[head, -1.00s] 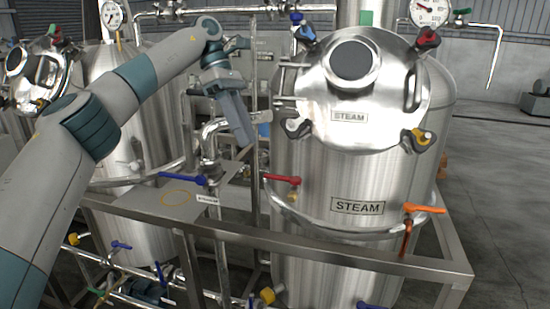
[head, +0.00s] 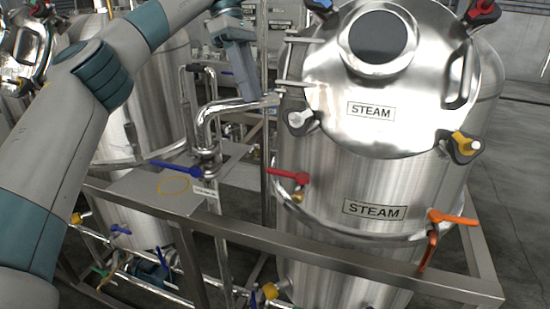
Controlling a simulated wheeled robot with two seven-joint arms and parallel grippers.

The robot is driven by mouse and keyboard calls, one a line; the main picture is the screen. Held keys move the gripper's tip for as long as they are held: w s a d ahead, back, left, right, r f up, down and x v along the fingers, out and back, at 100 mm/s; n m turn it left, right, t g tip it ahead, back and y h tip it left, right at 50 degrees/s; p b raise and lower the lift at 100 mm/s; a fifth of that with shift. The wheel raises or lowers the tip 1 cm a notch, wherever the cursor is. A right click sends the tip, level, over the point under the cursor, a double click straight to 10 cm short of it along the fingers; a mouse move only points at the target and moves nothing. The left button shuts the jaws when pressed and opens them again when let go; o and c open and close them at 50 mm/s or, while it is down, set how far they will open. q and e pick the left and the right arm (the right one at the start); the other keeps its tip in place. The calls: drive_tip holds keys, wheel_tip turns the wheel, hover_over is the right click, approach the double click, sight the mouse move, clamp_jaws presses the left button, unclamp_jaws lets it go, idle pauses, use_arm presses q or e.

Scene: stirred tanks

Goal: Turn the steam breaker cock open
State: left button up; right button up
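The steel tank (head: 335,215) labelled STEAM stands right of centre. A red-handled cock (head: 290,176) sits on its left side, its handle lying roughly level. An orange-handled cock (head: 450,218) sits at its lower right. A blue-handled cock (head: 185,170) sits on the pipe left of the tank, above a small tag too blurred to read. I cannot tell which is the steam breaker cock. My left gripper (head: 250,94) points down beside the bent pipe, above and left of the red handle, apart from all the handles. Its fingers overlap, so the opening is hidden. My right gripper is out of view.
A steel frame rail (head: 310,252) runs across in front of the tank. A bent steel pipe (head: 205,122) rises between the two tanks near my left gripper. Lid clamps and a second tank (head: 145,130) flank the space. Grey floor is clear at the far right.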

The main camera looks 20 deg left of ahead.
use_arm(q)
drive_tip(key=b, duration=0.1)
approach(283, 173)
drive_tip(key=p+x, duration=0.1)
drive_tip(key=x, duration=0.1)
drive_tip(key=p+x, duration=0.1)
drive_tip(key=x, duration=0.1)
drive_tip(key=a+p+x, duration=0.1)
drive_tip(key=x, duration=0.1)
drive_tip(key=shift+w+f, duration=0.25)
drive_tip(key=shift+f, duration=0.35)
clamp_jaws()
